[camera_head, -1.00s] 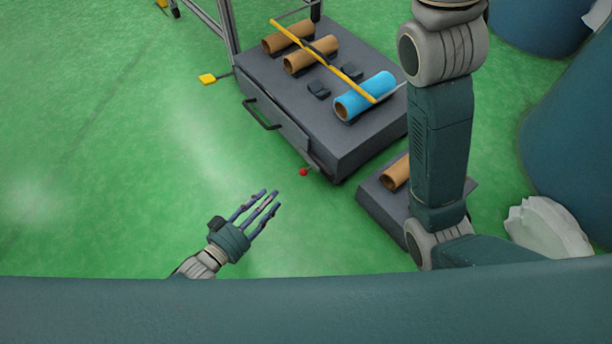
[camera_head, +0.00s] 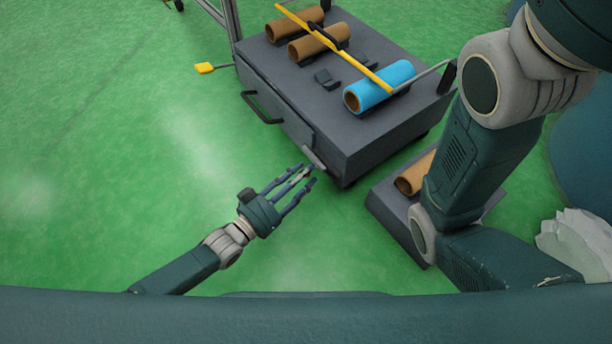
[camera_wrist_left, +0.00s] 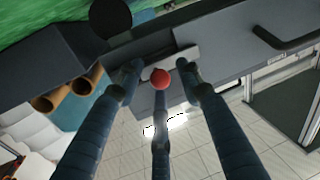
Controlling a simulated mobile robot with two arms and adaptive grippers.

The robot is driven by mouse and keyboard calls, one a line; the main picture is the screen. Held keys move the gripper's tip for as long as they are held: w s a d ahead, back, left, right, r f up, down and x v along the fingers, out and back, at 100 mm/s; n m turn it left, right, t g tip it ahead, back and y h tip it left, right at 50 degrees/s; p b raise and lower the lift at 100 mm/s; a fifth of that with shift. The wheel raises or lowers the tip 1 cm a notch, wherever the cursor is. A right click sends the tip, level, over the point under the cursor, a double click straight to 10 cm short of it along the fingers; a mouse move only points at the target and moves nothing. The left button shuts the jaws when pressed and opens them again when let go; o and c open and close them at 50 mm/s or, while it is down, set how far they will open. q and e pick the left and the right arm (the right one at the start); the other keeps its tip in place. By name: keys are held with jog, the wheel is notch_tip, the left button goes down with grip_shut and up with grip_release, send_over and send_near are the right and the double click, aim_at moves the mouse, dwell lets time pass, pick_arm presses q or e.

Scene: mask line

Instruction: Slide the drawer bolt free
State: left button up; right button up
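The drawer bolt shows as a pale metal bar (camera_head: 314,159) low on the front of the dark grey cabinet, near its right corner. In the left wrist view its bar (camera_wrist_left: 178,58) carries a round red knob (camera_wrist_left: 160,78). My left gripper (camera_head: 303,174) is at the bolt with its fingers spread. In the left wrist view the open fingers (camera_wrist_left: 160,76) are around the red knob, with two fingers above and one below. I cannot tell whether they touch it. In the head view the fingers hide the knob. My right gripper is out of view.
The drawer handle (camera_head: 262,107) is left of the bolt. On the cabinet top (camera_head: 375,135) lie brown rolls (camera_head: 318,42), a blue roll (camera_head: 380,86) and a yellow bar (camera_head: 335,48). A low grey box (camera_head: 393,215) with a brown roll stands at right. Green floor (camera_head: 110,180) is clear at left.

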pick_arm(q)
jog(key=shift+w+d, duration=0.5)
grip_shut()
jog(key=s+d+p, duration=0.1)
jog(key=s, duration=0.1)
jog(key=s+d, duration=0.1)
jog(key=shift+s+d+p, duration=0.35)
jog(key=shift+s+p, duration=0.05)
grip_release()
jog(key=shift+a, duration=0.1)
